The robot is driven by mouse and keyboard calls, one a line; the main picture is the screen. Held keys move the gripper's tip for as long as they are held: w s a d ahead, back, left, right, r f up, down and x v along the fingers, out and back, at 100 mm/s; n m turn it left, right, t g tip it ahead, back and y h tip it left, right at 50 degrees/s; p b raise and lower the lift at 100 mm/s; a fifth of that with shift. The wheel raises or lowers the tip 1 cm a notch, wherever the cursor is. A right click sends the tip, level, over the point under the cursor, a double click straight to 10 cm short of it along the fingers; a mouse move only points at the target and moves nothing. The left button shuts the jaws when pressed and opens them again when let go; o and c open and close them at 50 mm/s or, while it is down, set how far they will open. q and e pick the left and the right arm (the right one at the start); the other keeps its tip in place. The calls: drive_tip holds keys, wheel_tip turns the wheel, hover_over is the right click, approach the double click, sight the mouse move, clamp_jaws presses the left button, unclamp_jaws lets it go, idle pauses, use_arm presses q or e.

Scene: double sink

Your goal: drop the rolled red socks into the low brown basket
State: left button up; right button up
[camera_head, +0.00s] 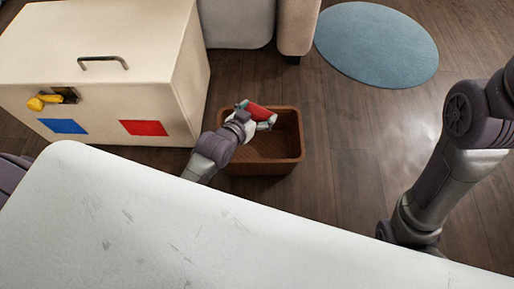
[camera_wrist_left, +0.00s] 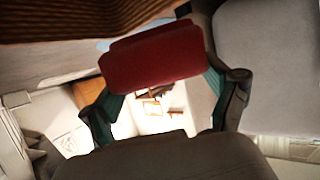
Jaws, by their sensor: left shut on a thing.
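The rolled red socks (camera_head: 259,112) are held between the fingers of my left gripper (camera_head: 256,116), over the left and back part of the low brown basket (camera_head: 293,170). In the left wrist view the red roll (camera_wrist_left: 152,57) sits between both fingertips, and the basket's brown woven side (camera_wrist_left: 75,18) shows along the top left. The basket stands on the floor with its open top up, and the part of its inside that I see is empty. My arm and gripper hide its left part. My right arm is at the right, but its gripper is not visible.
A white table top (camera_head: 150,220) fills the front. A cream box (camera_head: 100,60) with a handle, a yellow latch and blue and red squares stands left of the basket. A sofa (camera_head: 237,22) is behind. A round blue rug (camera_head: 377,45) lies back right. Wooden floor right of the basket is clear.

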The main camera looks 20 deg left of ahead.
use_arm(q)
drive_tip(key=shift+f, duration=0.25)
drive_tip(key=o, duration=0.8)
drive_tip(key=shift+o, duration=0.2)
drive_tip(key=v, duration=1.2)
